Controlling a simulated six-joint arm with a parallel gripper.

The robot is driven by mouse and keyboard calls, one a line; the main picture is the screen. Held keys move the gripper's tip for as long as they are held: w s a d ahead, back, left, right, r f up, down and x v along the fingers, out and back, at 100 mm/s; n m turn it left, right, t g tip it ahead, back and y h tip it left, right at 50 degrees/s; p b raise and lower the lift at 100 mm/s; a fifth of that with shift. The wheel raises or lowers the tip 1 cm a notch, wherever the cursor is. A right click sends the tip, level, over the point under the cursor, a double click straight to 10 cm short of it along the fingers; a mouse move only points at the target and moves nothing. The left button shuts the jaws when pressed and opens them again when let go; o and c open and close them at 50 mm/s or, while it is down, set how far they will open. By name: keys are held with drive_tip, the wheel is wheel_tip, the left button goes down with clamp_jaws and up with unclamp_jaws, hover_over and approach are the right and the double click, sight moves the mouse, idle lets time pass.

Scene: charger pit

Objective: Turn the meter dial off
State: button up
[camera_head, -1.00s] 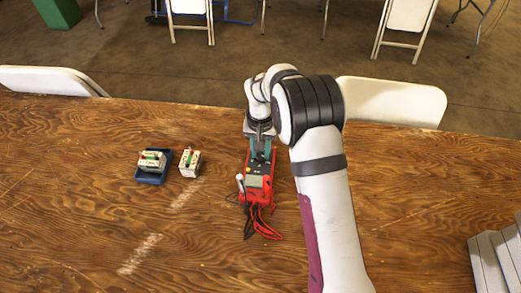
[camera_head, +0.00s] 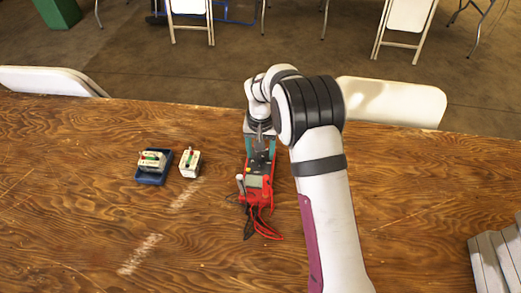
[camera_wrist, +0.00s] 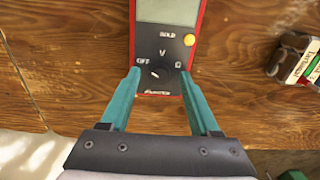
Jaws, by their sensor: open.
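The red and dark meter (camera_head: 267,186) lies on the wooden table below my gripper, its screen towards the bottom of the head view. In the wrist view the meter (camera_wrist: 167,56) shows its small dark dial (camera_wrist: 158,73), with OFF at the left, V above and an omega mark at the right. The dial's white pointer mark looks slanted; I cannot tell which label it points to. My gripper (camera_wrist: 158,72) is open, its teal fingers on either side of the dial. The gripper (camera_head: 260,149) also shows over the meter's far end in the head view. Finger contact is unclear.
A blue tray (camera_head: 149,180) with a light block and another light block (camera_head: 190,163) stand left of the meter. Red and black leads (camera_head: 264,230) trail at its near end. Grey slabs (camera_head: 487,265) sit at the right edge. Table room is free on both sides.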

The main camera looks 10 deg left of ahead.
sight(261, 155)
drive_tip(key=shift+r, duration=0.1)
wheel_tip(261, 155, up, 16)
drive_tip(key=shift+f, duration=0.2)
drive_tip(key=s+d+r+m, duration=0.1)
drive_tip(key=s+d+r, duration=0.25)
drive_tip(key=s, duration=0.25)
drive_tip(key=s+d+r+m, duration=0.1)
drive_tip(key=s+d+r, duration=0.1)
drive_tip(key=s+d, duration=0.3)
drive_tip(key=s+d+f+m+y, duration=0.1)
drive_tip(key=s+d+m, duration=0.1)
drive_tip(key=s, duration=0.8)
drive_tip(key=s+d+f+m, duration=0.1)
drive_tip(key=s+d+f, duration=0.1)
drive_tip(key=s, duration=0.8)
drive_tip(key=shift+s+d+f+m+y, duration=0.3)
drive_tip(key=shift+m+y, duration=0.1)
